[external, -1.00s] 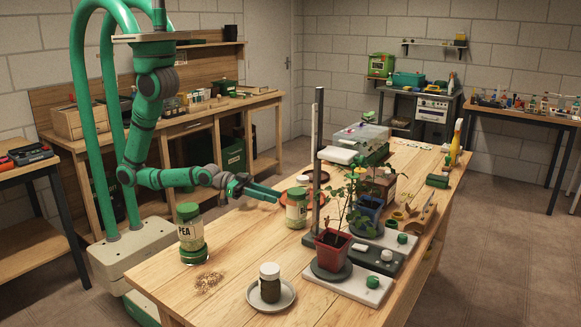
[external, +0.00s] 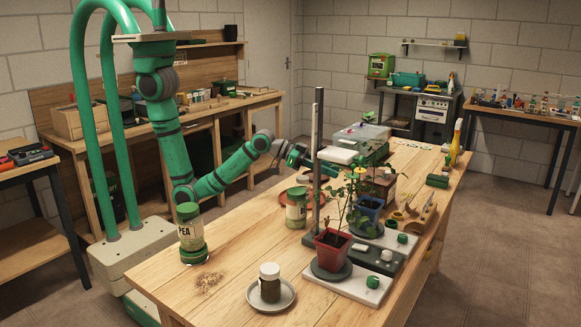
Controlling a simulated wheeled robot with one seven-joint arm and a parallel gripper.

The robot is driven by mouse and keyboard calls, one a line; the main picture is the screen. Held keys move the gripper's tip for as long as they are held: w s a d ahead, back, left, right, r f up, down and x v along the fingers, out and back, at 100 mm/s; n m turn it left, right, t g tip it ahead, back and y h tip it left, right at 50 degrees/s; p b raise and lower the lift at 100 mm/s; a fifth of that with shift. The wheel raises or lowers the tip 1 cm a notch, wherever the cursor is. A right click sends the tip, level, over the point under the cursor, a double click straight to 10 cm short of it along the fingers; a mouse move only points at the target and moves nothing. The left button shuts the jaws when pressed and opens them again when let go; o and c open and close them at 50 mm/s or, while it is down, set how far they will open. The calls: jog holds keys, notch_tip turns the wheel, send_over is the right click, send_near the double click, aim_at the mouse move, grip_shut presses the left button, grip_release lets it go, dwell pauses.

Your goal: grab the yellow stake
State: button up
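I cannot clearly make out a yellow stake. A small yellow spot (external: 360,171) shows among the leaves above the potted plants, and I cannot tell whether it is a stake tip or a flower. My gripper (external: 331,170) is raised over the table, left of that spot, with its fingers pointing right. It is partly hidden behind the upright posts. I cannot tell how far apart its fingers are, and I see nothing clearly held.
Tall dark and white posts (external: 316,135) stand close to my gripper. A red pot (external: 331,250) and a blue pot (external: 368,210) hold leafy plants. Pea jars (external: 190,232) and a small jar on a saucer (external: 288,296) stand nearer. The front left tabletop is mostly clear.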

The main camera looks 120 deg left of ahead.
jog(key=x, duration=1)
jog(key=shift+w+r, duration=0.2)
jog(key=shift+w, duration=0.3)
jog(key=shift+c, duration=0.7)
grip_shut()
